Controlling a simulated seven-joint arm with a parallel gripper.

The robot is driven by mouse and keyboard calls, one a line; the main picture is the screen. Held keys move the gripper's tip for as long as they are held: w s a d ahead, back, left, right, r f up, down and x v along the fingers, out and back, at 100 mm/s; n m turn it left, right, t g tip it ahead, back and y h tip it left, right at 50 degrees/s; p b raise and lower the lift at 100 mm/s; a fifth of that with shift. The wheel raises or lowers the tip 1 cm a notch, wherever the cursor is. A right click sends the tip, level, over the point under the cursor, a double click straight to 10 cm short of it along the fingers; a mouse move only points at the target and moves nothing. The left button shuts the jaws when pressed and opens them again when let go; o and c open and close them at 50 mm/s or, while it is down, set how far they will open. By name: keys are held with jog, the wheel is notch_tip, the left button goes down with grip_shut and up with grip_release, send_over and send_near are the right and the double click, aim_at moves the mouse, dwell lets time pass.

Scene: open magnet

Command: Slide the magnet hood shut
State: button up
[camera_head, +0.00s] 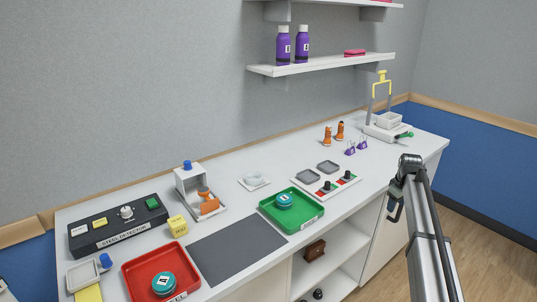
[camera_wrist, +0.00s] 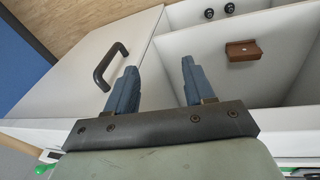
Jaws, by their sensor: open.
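A small white housing (camera_head: 189,178) with a blue knob (camera_head: 187,164) on top stands at the back of a white base (camera_head: 207,213) on the counter, left of centre; it looks like the magnet hood. An orange piece (camera_head: 209,203) lies on the base in front of it, outside the housing. My gripper (camera_head: 396,206) is at the right, beyond the counter's front edge and far from the hood. In the wrist view my gripper (camera_wrist: 158,66) has its two blue fingers apart with nothing between them. The hood does not show there.
The counter (camera_head: 240,210) holds a green tray (camera_head: 300,223), a red tray (camera_head: 130,280), a black steel detector (camera_head: 105,232) and a yellow block (camera_head: 177,226). A dark mat (camera_head: 235,250) lies bare in front of the hood. A cabinet handle (camera_wrist: 108,66) is near my fingers in the wrist view.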

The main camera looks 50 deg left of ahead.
jog(key=shift+n+t+y, duration=0.3)
jog(key=shift+n, duration=0.4)
jog(key=a+r, duration=0.8)
jog(key=shift+s+r, duration=0.1)
jog(key=shift+r, duration=0.3)
jog(key=s+a+r, duration=0.1)
jog(key=s+a, duration=0.2)
jog(key=a, duration=0.1)
jog(key=s+a+r+n, duration=0.1)
jog(key=s+a, duration=0.2)
jog(key=a, duration=0.1)
jog(key=s+a+r+n, duration=0.1)
jog(key=s+a, duration=0.2)
jog(key=a, duration=0.2)
jog(key=shift+s+r+g, duration=0.35)
jog(key=shift+r+g, duration=0.05)
jog(key=s+a+r+n+g, duration=0.1)
jog(key=s+a+r+n, duration=0.3)
jog(key=s+a, duration=0.8)
jog(key=n+g+h, duration=0.1)
jog(key=n+h, duration=0.1)
jog(key=n, duration=0.3)
send_near(188, 162)
notch_tip(188, 162, down, 9)
jog(key=shift+a+r, duration=0.1)
grip_shut()
